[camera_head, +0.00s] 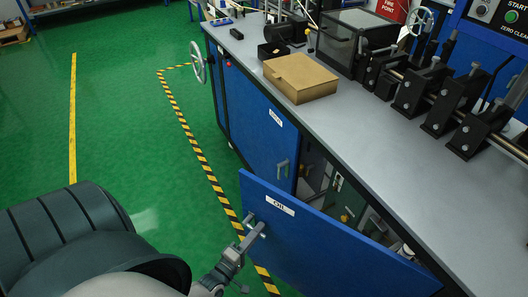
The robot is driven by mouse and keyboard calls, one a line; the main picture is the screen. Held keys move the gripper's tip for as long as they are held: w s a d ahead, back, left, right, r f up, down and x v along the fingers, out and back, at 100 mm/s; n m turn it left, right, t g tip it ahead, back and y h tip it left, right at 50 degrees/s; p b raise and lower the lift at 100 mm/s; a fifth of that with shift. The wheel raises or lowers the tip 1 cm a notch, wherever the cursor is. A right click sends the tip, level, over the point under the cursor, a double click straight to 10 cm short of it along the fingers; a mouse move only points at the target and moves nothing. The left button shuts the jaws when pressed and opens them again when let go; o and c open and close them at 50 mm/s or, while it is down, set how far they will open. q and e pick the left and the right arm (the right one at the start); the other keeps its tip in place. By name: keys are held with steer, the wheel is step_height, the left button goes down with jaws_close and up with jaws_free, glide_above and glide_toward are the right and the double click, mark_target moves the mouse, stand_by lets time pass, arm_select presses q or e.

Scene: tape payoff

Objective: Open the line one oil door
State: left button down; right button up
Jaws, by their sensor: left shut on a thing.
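The blue oil door (320,250) stands swung out from the front of the grey-topped bench, with a small white label (280,206) near its upper left corner. The label's text is small and hard to read. The cabinet interior (340,185) shows behind the door's top edge, with dark parts and yellow bits inside. My left gripper (254,232) is shut on the door's handle (260,226), near the door's left edge. The fingers hide much of the handle. My right gripper is not in view.
A second blue door (255,125) with its own handle (282,167) is closed to the left. A brown box (300,77) and black machine blocks (420,90) stand on the bench top (345,120). A handwheel (197,62) juts out at the bench's left end. Green floor (125,120) left of the striped tape is clear.

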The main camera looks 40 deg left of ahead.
arm_select(q)
steer(key=shift+d+f, duration=0.1)
steer(key=shift+d, duration=0.05)
steer(key=c, duration=1.8)
jaws_free()
steer(key=shift+o, duration=0.2)
steer(key=shift+s, duration=0.1)
